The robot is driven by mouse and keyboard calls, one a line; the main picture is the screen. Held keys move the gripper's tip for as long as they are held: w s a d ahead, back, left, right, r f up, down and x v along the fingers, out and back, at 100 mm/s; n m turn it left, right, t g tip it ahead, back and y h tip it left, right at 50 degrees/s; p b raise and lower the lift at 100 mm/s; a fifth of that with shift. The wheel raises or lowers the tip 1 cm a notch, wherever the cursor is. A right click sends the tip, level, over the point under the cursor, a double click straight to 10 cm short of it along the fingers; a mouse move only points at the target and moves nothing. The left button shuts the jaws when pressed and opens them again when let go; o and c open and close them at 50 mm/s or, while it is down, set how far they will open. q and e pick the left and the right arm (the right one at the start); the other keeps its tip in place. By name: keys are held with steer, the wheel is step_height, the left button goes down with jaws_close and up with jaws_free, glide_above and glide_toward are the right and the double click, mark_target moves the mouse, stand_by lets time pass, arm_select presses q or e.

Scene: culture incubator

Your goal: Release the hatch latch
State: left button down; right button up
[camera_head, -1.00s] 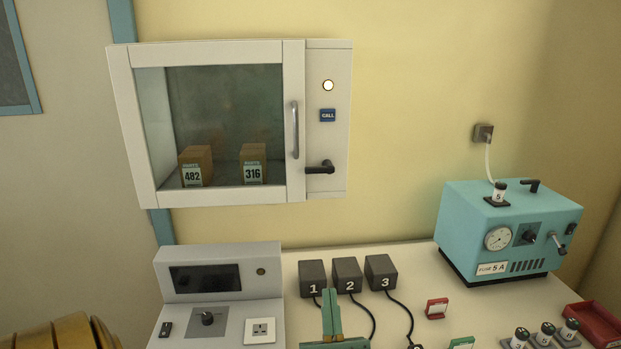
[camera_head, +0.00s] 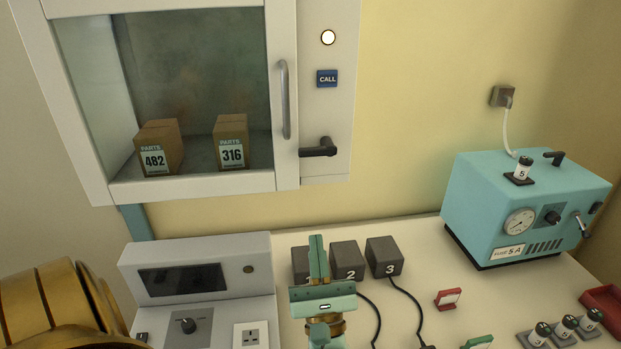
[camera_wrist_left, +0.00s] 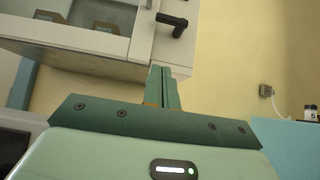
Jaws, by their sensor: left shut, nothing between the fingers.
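The hatch (camera_head: 200,90) is a white wall cabinet with a glass door and a vertical grey handle (camera_head: 284,100). In the left wrist view the black latch (camera_wrist_left: 172,22) shows above the fingers, right of the door handle's end. My left gripper (camera_head: 318,240) is shut and empty, pointing up over the bench, below the latch and apart from it. It also shows in the left wrist view (camera_wrist_left: 163,72). My right gripper is not in view.
A round lit lamp (camera_head: 328,38) and a blue CALL button (camera_head: 327,78) sit above the latch. Two labelled boxes stand behind the glass. Grey blocks (camera_head: 384,258), a grey console (camera_head: 200,285) and a teal machine (camera_head: 530,205) stand on the bench.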

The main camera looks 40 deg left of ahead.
mark_target(316, 148)
arm_select(q)
steer(key=s+d+r+p+x, duration=0.1)
steer(key=p+x, duration=0.4)
steer(key=x, duration=0.8)
steer(key=shift+d+r, duration=0.25)
steer(key=shift+r, duration=0.2)
steer(key=shift+s, duration=0.15)
